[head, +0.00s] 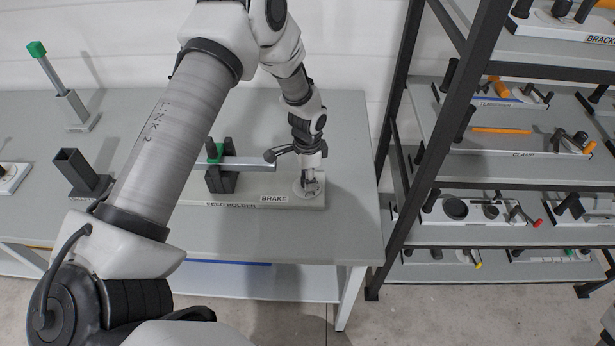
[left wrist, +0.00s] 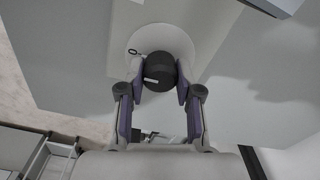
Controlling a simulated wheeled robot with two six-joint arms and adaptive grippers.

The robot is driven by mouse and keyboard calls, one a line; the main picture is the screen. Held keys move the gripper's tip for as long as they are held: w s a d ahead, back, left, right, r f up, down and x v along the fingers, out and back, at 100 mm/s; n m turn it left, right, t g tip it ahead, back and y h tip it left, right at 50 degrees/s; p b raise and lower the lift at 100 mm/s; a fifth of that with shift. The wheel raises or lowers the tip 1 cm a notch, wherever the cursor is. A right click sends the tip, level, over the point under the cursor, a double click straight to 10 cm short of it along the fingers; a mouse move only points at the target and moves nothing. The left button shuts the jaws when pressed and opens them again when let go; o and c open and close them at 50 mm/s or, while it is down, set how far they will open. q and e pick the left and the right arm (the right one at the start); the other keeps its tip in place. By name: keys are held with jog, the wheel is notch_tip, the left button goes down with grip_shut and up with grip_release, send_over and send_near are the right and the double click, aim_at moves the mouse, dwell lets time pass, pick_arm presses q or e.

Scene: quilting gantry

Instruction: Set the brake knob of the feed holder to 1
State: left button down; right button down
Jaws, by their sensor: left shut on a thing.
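The feed holder (head: 232,203) is a flat pale base on the grey table, with its name label in front and a BRAKE label (head: 274,198) near its right end. My left gripper (head: 309,186) points down over that end. In the left wrist view, the left gripper (left wrist: 158,82) is shut on the dark round brake knob (left wrist: 158,68), with a finger on each side. A pale pointer line shows on the knob. The knob sits on a white round dial (left wrist: 178,40) with a small dark ring-like mark at its left. The other dial marks are hidden or unreadable.
Black uprights (head: 222,178) with a green part and a grey bar stand on the holder left of the knob. A black-framed shelf (head: 425,165) with several fixtures stands close to the right. A dark square socket (head: 78,172) and a green-tipped post (head: 52,72) are at left.

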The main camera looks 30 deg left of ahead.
pick_arm(q)
jog(key=shift+s+f, duration=0.15)
jog(key=n, duration=0.3)
jog(key=shift+n, duration=0.3)
jog(key=shift+f+n+p, duration=0.1)
jog(key=shift+n+p, duration=0.5)
jog(key=shift+n, duration=1.4)
jog(key=c, duration=0.8)
grip_release()
jog(key=shift+w+r, duration=0.2)
jog(key=shift+r, duration=0.35)
notch_tip(320, 180, up, 11)
